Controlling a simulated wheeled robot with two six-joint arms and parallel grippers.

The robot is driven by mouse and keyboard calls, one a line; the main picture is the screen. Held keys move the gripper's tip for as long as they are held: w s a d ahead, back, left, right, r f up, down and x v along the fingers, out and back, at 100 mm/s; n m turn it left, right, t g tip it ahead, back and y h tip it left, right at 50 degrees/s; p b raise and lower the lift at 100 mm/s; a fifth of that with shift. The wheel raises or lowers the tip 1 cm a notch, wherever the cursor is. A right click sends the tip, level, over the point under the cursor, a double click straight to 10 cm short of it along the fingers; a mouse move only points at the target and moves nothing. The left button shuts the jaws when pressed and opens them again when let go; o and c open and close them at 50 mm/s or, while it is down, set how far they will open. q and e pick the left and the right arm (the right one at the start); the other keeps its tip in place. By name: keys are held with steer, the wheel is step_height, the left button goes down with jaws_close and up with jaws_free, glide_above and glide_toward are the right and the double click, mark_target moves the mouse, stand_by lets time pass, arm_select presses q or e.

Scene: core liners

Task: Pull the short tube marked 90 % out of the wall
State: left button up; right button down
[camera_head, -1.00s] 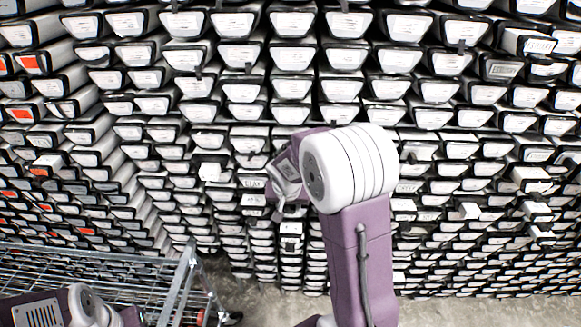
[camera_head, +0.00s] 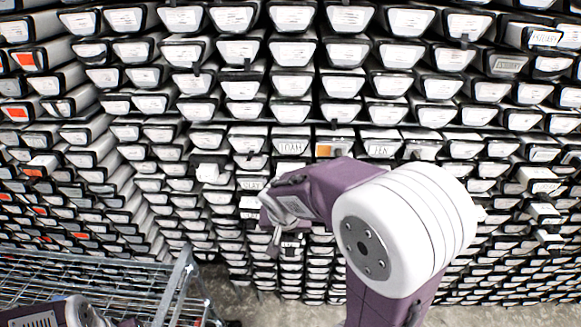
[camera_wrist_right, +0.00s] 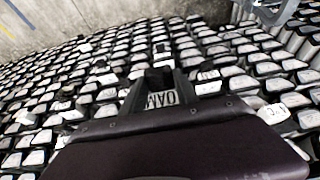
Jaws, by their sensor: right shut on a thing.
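The wall is packed with white-faced, dark-edged tubes (camera_head: 292,53). I cannot read a 90 % mark on any of them. My right gripper (camera_head: 272,222) is low against the middle of the wall in the head view, its jaws small and partly behind my wrist. In the right wrist view the gripper (camera_wrist_right: 158,82) shows dark fingers closed close to the tube faces. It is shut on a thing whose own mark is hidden. A face with large black letters (camera_wrist_right: 160,99) sits just below the fingers, partly covered. My left gripper is not in view; only part of that arm shows.
A wire cart (camera_head: 100,285) stands at the lower left, close to the wall. Tubes at right (camera_head: 540,180) stick out further than their neighbours. A face marked LOAM (camera_head: 292,146) is above my right wrist. Bare floor (camera_head: 270,308) shows below.

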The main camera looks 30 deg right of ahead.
steer(key=c, duration=0.8)
jaws_free()
steer(key=shift+c, duration=0.2)
steer(key=shift+s, duration=0.1)
steer(key=v, duration=0.9)
